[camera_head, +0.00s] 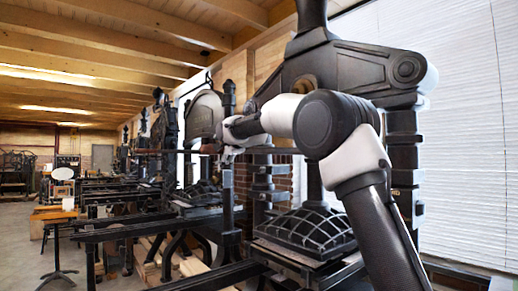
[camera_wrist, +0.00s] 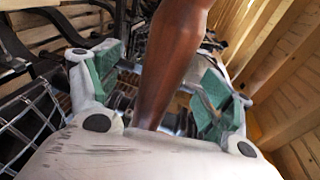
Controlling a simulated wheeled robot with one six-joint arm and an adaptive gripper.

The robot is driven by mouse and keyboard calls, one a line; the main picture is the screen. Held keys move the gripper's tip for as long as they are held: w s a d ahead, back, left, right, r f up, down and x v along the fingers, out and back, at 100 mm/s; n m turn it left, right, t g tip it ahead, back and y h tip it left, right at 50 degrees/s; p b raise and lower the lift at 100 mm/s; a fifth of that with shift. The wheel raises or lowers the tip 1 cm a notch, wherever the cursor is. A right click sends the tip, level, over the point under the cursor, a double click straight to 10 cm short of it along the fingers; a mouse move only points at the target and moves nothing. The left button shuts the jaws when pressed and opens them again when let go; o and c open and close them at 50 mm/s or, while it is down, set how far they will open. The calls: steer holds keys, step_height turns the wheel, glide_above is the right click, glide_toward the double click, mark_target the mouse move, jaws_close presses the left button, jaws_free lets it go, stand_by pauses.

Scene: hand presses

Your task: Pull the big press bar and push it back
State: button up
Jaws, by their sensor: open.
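The big press (camera_head: 345,68) is a black iron machine at the right in the head view, with a ribbed platen (camera_head: 305,232) low in its frame. Its bar (camera_head: 270,151) runs roughly level, partly behind my arm, with a reddish-brown handle (camera_head: 208,148) near my gripper (camera_head: 222,142). In the wrist view the smooth brown handle (camera_wrist: 176,45) passes lengthwise between the green-padded fingers of my gripper (camera_wrist: 157,82). The fingers are open on both sides of the handle, with gaps showing beside it. Whether the handle touches the palm is hard to tell.
More hand presses (camera_head: 165,140) stand in a row behind, to the left. Dark rails (camera_head: 130,228) and timber lie low in front of them. A small stand (camera_head: 60,250) is at far left, with open floor (camera_head: 22,240) beside it. White blinds (camera_head: 465,130) close the right side.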

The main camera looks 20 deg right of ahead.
steer(key=v, duration=0.9)
steer(key=shift+d, duration=0.1)
stand_by(0.5)
